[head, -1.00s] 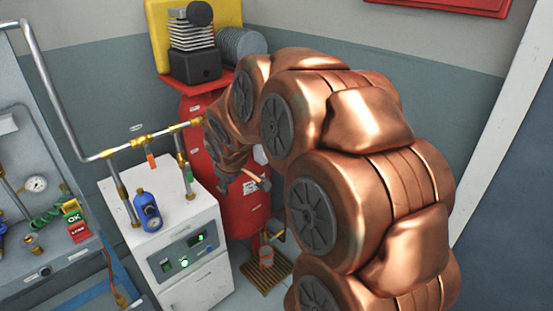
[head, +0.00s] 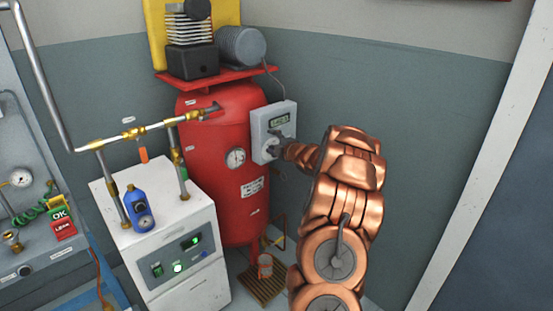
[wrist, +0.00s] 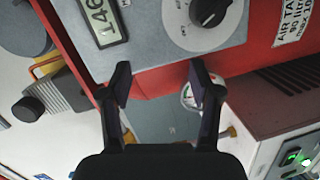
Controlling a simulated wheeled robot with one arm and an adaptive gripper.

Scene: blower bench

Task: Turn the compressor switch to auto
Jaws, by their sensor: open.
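The compressor switch is a black rotary knob (wrist: 209,10) on a round pale dial (wrist: 192,38). It sits on a grey control box (head: 259,124) with a small display (head: 279,119), mounted on the red compressor tank (head: 215,125). In the wrist view the knob is at the top edge, partly cut off, and the display (wrist: 100,22) is to its left. My gripper (wrist: 159,78) is open and empty, with its fingertips below the dial in the picture. In the head view my gripper (head: 278,143) is in front of the box and hides part of the dial. The knob's setting cannot be read.
A white dryer cabinet (head: 165,245) with a blue filter (head: 139,208) and brass pipework stands left of the tank. A pressure gauge (head: 235,158) is on the tank. A grey bench panel (head: 20,130) is at the far left. The wall right of the box is clear.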

